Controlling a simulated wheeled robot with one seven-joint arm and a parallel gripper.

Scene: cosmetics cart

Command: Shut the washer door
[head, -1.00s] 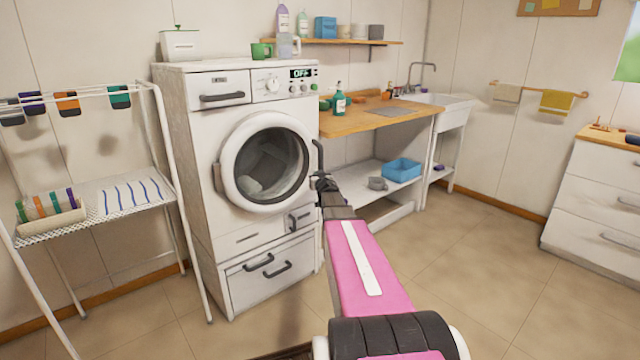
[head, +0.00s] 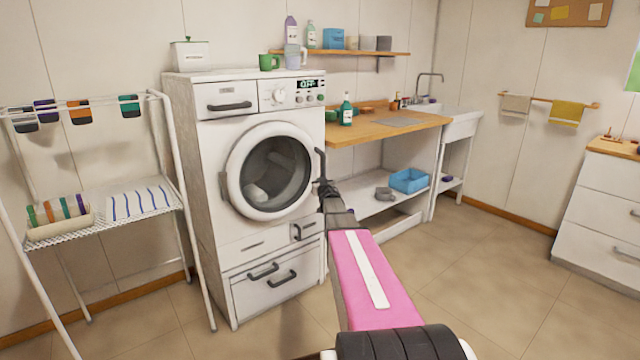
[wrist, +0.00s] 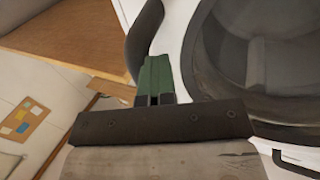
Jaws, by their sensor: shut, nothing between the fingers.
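The washer (head: 215,215) stands against the back wall. Its round door (head: 237,180), a white ring around dark glass with pale laundry behind it, sits at or very near the front; I cannot tell if a small gap remains. A grey handle (head: 223,187) is at the door's left edge. My gripper (head: 321,165) is just right of the door's right edge, in front of the washer's right side. In the wrist view my gripper (wrist: 156,75) is shut and empty, its green fingers together. The door's dark glass (wrist: 225,50) fills the right of that view; contact is unclear.
A drying rack (head: 150,205) stands left of the washer. A wooden counter (head: 370,130) with bottles and a sink is to the right, with a blue bin (head: 408,181) on its lower shelf. White drawers (head: 600,210) stand far right. The floor (head: 480,270) between is open.

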